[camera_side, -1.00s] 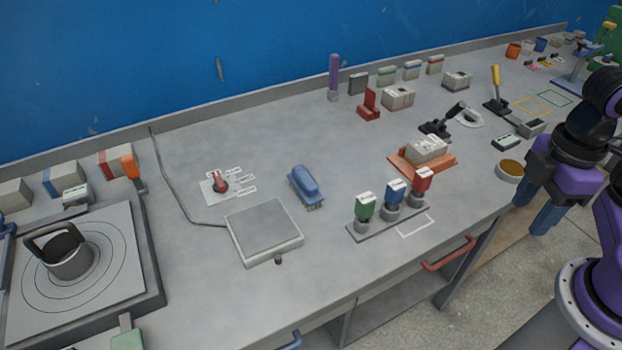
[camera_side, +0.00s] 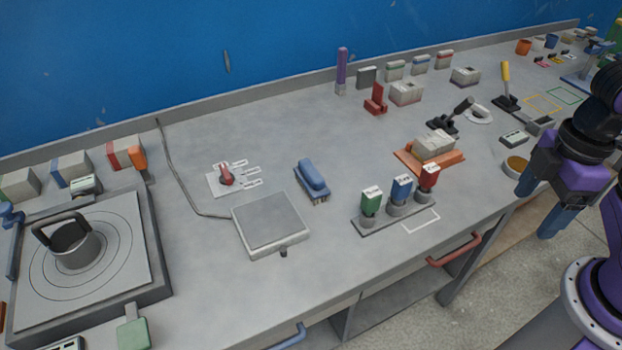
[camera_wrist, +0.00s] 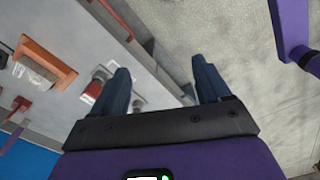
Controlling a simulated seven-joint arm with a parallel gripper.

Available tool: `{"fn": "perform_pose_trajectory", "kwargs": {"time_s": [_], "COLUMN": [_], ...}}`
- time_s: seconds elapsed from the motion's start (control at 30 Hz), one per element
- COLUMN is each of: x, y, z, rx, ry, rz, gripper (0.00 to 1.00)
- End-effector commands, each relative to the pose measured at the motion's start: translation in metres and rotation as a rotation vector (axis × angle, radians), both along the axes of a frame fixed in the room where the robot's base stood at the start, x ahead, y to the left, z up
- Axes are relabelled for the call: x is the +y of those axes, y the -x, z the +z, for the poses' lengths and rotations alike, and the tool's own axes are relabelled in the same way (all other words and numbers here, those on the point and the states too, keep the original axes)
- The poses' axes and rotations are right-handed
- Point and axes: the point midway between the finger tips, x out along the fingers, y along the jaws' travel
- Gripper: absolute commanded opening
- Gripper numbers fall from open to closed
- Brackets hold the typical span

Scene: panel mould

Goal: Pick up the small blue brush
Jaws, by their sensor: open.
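The small blue brush (camera_side: 312,182) lies on the grey bench in the side view, with a rounded blue back and dark bristles along its lower edge. It sits between the square grey plate and the stand with coloured bottles. My gripper (camera_side: 541,208) is at the right, off the bench's front edge and well apart from the brush. Its two blue fingers are spread and hold nothing. In the wrist view my gripper (camera_wrist: 162,78) also shows open, with bench edge and floor between the fingers. I cannot make out the brush in the wrist view.
A stand with green, blue and red bottles (camera_side: 394,213) stands right of the brush. The grey plate (camera_side: 270,223) is at its left, with a red knob (camera_side: 226,174) behind. An orange tray (camera_side: 430,160) with a grey block lies further right. Bench behind the brush is clear.

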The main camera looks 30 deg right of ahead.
Motion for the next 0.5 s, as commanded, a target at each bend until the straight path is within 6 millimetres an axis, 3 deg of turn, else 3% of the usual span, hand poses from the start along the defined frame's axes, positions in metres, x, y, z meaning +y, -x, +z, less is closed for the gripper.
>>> {"fn": "perform_pose_trajectory", "kwargs": {"time_s": [0.17,0.5], "x": [0.029,0.106], "y": [-0.031,-0.133], "z": [0.01,0.029], "rx": [0.002,0.01], "ry": [0.002,0.008], "rz": [-0.09,-0.381], "gripper": [0.77,0.77]}}
